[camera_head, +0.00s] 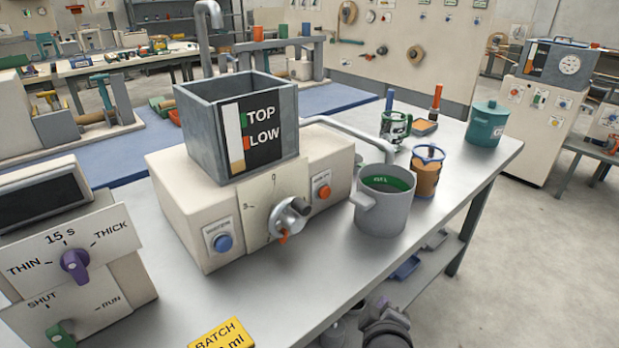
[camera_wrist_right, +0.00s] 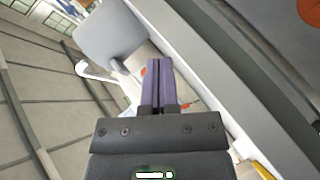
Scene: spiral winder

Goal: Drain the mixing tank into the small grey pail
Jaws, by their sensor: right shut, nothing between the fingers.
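The mixing tank (camera_head: 205,130) is an open grey square box on a cream base, with a TOP/LOW gauge (camera_head: 262,130) on its front. Its liquid level is unclear. A valve with an orange-tipped handle (camera_head: 290,218) sits on the base front, beside a numbered scale. A curved grey outlet pipe (camera_head: 350,128) reaches over the small grey pail (camera_head: 383,218), which stands upright with a green band inside. My right gripper (camera_head: 378,304) is shut and empty, low beyond the table's front edge; its purple fingers show in the right wrist view (camera_wrist_right: 159,82). My left gripper is out of view.
A blue button (camera_head: 222,242) and orange button (camera_head: 323,191) flank the valve. A brown jug (camera_head: 428,175), green mug (camera_head: 395,127) and teal canister (camera_head: 486,124) stand behind and right of the pail. A purple-knob control box (camera_head: 75,262) is left; the front tabletop is mostly clear.

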